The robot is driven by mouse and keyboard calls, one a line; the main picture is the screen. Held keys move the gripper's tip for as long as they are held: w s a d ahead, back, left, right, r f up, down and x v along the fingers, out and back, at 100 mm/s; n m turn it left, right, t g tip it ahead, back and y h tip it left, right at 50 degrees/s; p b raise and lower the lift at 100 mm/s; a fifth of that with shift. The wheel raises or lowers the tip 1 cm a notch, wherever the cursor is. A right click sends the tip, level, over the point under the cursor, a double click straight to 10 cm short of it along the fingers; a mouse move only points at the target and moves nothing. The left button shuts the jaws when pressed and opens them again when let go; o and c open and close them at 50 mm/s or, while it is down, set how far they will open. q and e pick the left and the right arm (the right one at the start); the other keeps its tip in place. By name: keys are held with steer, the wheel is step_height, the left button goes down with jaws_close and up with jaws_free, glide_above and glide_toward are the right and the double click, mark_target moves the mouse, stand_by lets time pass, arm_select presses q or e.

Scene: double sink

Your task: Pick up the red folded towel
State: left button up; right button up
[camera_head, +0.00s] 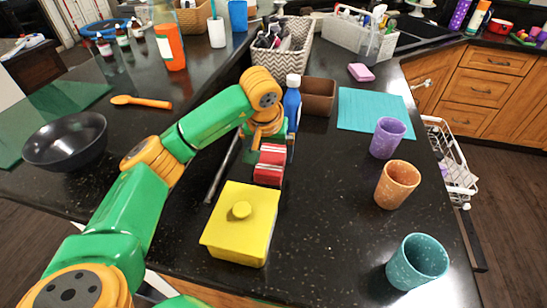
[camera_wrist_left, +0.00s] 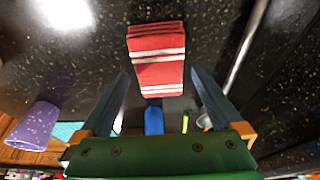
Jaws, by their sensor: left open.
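The red folded towel (camera_head: 270,164) with white stripes lies on the dark counter behind the yellow box. In the left wrist view the towel (camera_wrist_left: 157,55) is at the top centre. My left gripper (camera_head: 268,150) is just over the towel's far end, pointing down. Nothing is gripped; I cannot tell whether the fingers touch the towel. My right gripper is not in view.
A yellow lidded box (camera_head: 241,226) stands close in front of the towel. A blue bottle (camera_head: 292,103) and a brown container (camera_head: 318,96) stand behind it. Purple (camera_head: 387,138), orange (camera_head: 397,185) and teal (camera_head: 417,262) cups stand to the right. Counter between towel and cups is clear.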

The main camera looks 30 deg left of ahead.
mark_target(271, 158)
arm_select(q)
steer(key=x, duration=0.3)
steer(key=shift+w+f, duration=0.25)
steer(key=shift+f, duration=0.05)
steer(key=shift+s+r, duration=0.1)
steer(key=shift+s, duration=0.1)
steer(key=c, duration=1.2)
steer(key=shift+o, duration=0.2)
steer(key=shift+w, duration=0.1)
